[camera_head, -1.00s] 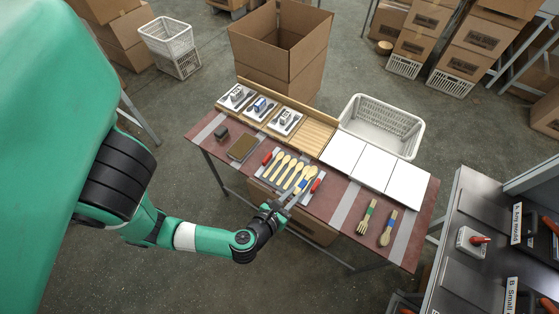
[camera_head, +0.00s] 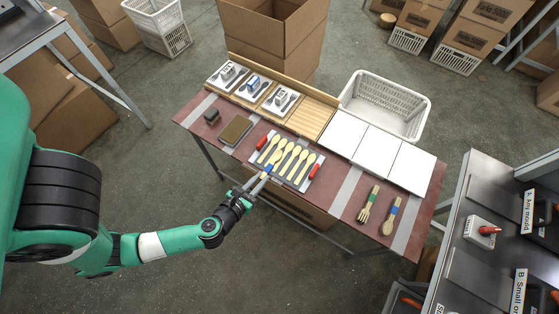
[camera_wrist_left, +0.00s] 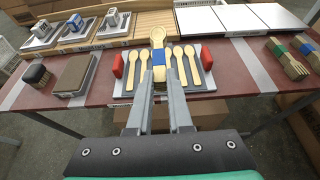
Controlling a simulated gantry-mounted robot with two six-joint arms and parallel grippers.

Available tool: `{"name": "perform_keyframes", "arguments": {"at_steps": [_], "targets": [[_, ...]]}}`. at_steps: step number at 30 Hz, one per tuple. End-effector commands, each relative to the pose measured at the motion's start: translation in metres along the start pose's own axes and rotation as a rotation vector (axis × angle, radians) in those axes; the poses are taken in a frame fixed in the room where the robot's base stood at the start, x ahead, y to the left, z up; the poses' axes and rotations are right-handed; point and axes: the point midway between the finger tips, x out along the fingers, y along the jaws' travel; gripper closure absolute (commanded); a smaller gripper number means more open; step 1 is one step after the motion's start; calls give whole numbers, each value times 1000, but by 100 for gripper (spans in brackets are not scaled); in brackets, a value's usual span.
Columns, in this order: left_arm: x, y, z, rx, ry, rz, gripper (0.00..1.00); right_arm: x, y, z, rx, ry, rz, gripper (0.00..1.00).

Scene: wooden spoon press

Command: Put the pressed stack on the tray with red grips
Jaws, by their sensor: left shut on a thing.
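My left gripper (camera_head: 262,183) is shut on a pale wooden spoon stack with a blue band (camera_head: 268,167). It holds the stack bowl-end away, over the front part of the tray with red grips (camera_wrist_left: 205,86). In the left wrist view the held stack (camera_wrist_left: 158,40) stands in front of the tray's middle, hiding part of it. Several loose pale spoons (camera_head: 303,168) lie side by side on this grey tray, between its left red grip (camera_head: 262,142) and right red grip (camera_head: 314,171). Whether the stack touches the tray or those spoons I cannot tell. My right gripper is not in view.
A green-banded fork (camera_head: 367,206) and a blue-banded spoon (camera_head: 391,215) lie to the right. A brown pad (camera_head: 236,130) and a dark block (camera_head: 211,115) lie to the left. White panels (camera_head: 377,152) and small cards with weights (camera_head: 229,73) line the back.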

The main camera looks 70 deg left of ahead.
Motion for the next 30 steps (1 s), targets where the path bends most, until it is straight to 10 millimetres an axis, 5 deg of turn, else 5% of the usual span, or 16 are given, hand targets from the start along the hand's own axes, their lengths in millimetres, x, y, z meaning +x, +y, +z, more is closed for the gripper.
{"name": "perform_keyframes", "arguments": {"at_steps": [7, 12, 21, 30], "targets": [[73, 2, -2, -5, -6, 8, 100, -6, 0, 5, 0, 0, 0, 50], [112, 1, -29, 0, -3, 1, 100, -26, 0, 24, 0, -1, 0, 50], [126, 0, -34, 0, -3, 0, 100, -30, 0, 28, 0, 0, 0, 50], [146, 0, -68, 0, -2, -1, 100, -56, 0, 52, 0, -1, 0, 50]]}}
